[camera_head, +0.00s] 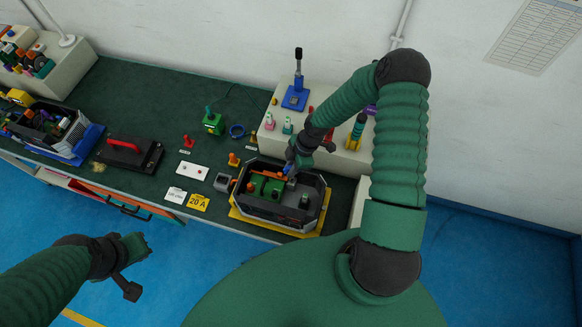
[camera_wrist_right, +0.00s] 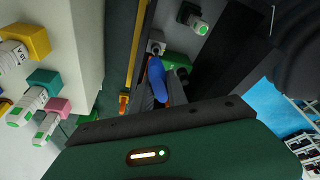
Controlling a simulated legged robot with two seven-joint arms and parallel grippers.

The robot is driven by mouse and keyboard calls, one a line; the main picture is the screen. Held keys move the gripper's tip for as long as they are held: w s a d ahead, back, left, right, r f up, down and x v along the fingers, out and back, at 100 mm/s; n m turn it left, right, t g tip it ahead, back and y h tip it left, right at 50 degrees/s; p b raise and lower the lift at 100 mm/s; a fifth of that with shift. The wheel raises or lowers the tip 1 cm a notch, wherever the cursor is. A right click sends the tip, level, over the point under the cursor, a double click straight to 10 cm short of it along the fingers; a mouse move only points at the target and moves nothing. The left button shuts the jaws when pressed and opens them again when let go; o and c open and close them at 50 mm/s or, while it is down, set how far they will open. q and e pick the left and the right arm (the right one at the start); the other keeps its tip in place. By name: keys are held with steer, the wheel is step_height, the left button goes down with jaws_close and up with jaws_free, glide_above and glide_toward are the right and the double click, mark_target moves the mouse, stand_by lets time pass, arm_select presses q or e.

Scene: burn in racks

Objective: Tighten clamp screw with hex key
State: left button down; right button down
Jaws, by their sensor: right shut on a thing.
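My right gripper (camera_head: 290,167) reaches down over the dark grey open bin (camera_head: 313,217) on the workbench. In the right wrist view it is shut on a blue-handled tool (camera_wrist_right: 157,80), likely the hex key, pointing down into the bin. A green block (camera_head: 262,186) with orange parts lies in the bin under the gripper; the clamp screw itself is too small to make out. My left gripper (camera_head: 131,265) hangs over the blue floor, off the bench; its jaws are unclear.
The bin stands on a yellow base (camera_head: 238,217) by the bench's front edge. A white raised shelf (camera_head: 341,160) with coloured connectors is behind it. A yellow "20 A" card (camera_head: 198,203), a black red-handled case (camera_head: 128,152) and another bin (camera_head: 72,146) are to the left.

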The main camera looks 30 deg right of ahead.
steer(key=shift+f+b, duration=0.5)
steer(key=shift+f, duration=0.25)
steer(key=c, duration=1.2)
jaws_free()
steer(key=shift+c, duration=0.2)
